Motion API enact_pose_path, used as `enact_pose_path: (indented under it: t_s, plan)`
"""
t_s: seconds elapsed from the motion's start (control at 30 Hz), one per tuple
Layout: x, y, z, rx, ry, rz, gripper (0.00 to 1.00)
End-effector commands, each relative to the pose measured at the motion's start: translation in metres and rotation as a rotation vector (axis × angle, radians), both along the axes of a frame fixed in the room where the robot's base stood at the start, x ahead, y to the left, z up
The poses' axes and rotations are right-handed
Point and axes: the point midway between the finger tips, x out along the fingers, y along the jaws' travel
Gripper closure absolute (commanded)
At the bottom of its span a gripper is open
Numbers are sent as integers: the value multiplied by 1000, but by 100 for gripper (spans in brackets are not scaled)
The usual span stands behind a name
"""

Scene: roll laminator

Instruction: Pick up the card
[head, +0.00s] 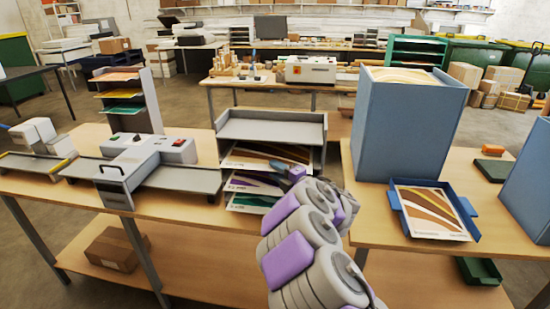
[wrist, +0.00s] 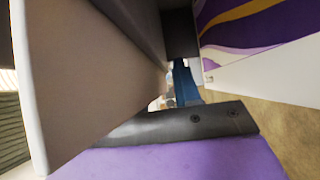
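Several striped cards lie in a grey tiered tray (head: 270,127) at the middle of the table: a brown one (head: 262,156) on top, a purple one (head: 252,183) below it, and a teal one (head: 250,201) lowest. Another brown card (head: 432,212) lies in a blue tray at the right. My gripper (head: 293,172) is at the right front of the tiered tray, beside the card edges and partly hidden by my arm. In the wrist view a purple card (wrist: 262,28) with a white border shows at upper right. I cannot tell whether my fingers touch it or how far they are apart.
A grey laminator (head: 150,155) stands left of the tiered tray. A tall blue box (head: 405,125) stands close on the right, with the blue tray (head: 468,207) in front of its right side. A lower shelf holds a cardboard box (head: 115,248).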

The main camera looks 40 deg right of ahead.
Motion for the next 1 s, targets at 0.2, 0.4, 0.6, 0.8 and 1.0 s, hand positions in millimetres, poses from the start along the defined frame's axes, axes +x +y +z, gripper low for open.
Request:
enact_pose_path:
  t_s: [0.2,0.4,0.6,0.8,1.0]
  plan:
    - [1,11,4,-10,0,0,88]
    - [0,1,1,-1,1,-1,100]
    - [-1,-5,-1,4,0,-3,100]
    - [0,-1,-1,1,2,-6,100]
    - [1,0,-1,0,3,-3,100]
